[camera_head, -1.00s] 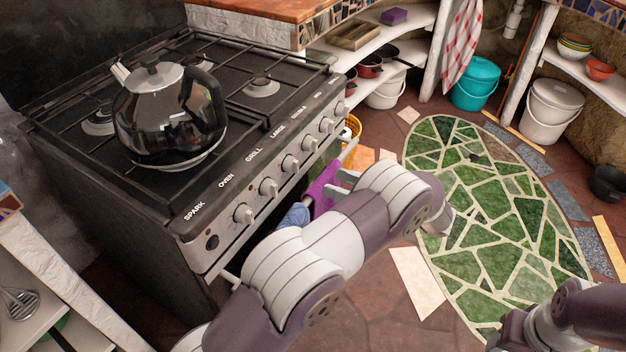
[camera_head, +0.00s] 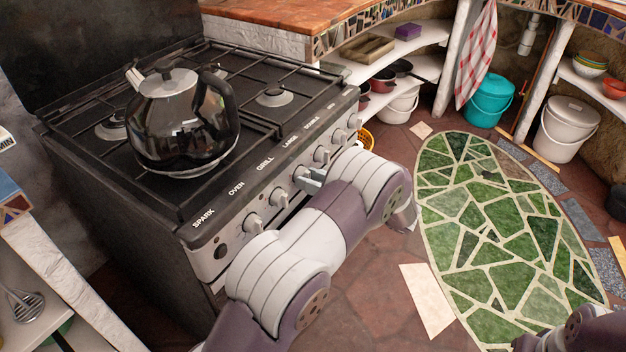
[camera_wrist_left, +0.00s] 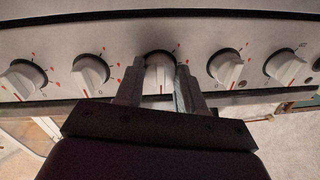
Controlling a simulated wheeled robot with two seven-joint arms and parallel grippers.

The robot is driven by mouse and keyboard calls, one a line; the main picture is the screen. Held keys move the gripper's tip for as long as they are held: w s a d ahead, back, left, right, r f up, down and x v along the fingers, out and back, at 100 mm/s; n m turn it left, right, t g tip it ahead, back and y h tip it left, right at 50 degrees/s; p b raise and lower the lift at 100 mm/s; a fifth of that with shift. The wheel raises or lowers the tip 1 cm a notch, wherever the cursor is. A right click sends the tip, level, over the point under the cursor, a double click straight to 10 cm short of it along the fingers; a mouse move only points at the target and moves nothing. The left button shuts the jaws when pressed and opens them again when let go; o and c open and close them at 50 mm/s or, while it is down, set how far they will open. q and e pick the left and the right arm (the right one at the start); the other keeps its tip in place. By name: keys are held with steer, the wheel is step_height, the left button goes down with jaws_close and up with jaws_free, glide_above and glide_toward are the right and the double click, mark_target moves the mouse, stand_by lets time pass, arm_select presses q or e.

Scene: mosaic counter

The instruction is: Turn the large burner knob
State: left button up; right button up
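The large burner knob (camera_head: 301,174) is a pale grey knob on the stove's front panel, below the word LARGE. In the head view my left gripper (camera_head: 311,180) is at this knob and partly covers it. In the left wrist view the large knob (camera_wrist_left: 160,72) is the middle one of a row, its red pointer line facing down. The two fingers of my left gripper (camera_wrist_left: 161,86) stand apart on either side of it. I cannot tell whether they touch it. My right gripper is out of view.
Neighbouring knobs sit close on both sides: the grill knob (camera_head: 279,196) and the double knob (camera_head: 321,154). A black kettle (camera_head: 182,125) stands on the stove top (camera_head: 245,118). A green mosaic floor patch (camera_head: 500,220) lies to the right.

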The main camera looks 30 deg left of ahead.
arm_select(q)
steer(key=shift+n, duration=0.4)
steer(key=shift+w+n+t+h+b, duration=0.1)
steer(key=shift+n+t+h+b, duration=0.25)
steer(key=shift+n, duration=4.95)
steer(key=shift+r, duration=0.1)
steer(key=o, duration=1)
steer(key=shift+o, duration=0.2)
